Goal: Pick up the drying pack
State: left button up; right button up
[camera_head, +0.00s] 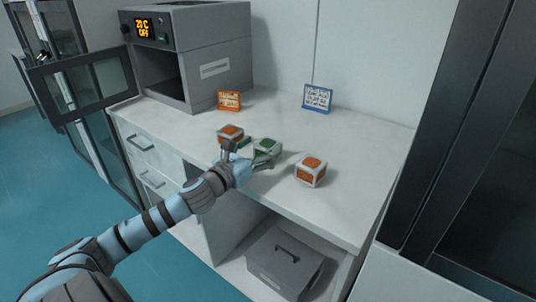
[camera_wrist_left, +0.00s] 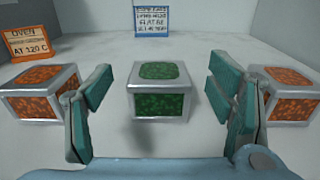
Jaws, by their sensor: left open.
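Three small cube packs with pale frames stand in a row on the white worktop. The green pack (camera_head: 267,146) is in the middle. One orange pack (camera_head: 230,133) is to its left and another orange pack (camera_head: 311,171) is to its right. My left gripper (camera_head: 247,154) is open and empty, close in front of the green pack. In the left wrist view the green pack (camera_wrist_left: 160,92) shows between the spread fingers, a little beyond them, with no visible contact. The fingers partly cover the inner sides of both orange packs. My right gripper is not in view.
A grey oven (camera_head: 190,55) reading "20 C OFF" stands at the back left, its door open. An orange sign (camera_head: 229,100) and a blue-framed sign (camera_head: 317,97) stand behind the packs. A grey lidded box (camera_head: 284,265) sits under the worktop (camera_head: 365,150). A dark cabinet is at right.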

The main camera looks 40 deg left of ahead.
aim_at(268, 143)
pick_arm(q)
jog(key=w, duration=0.2)
jog(key=w+f, duration=0.1)
jog(key=w, duration=0.1)
jog(key=shift+a+b, duration=0.1)
jog(key=shift+b, duration=0.25)
jog(key=shift+r, duration=0.1)
jog(key=shift+c, duration=0.2)
jog(key=c, duration=1.3)
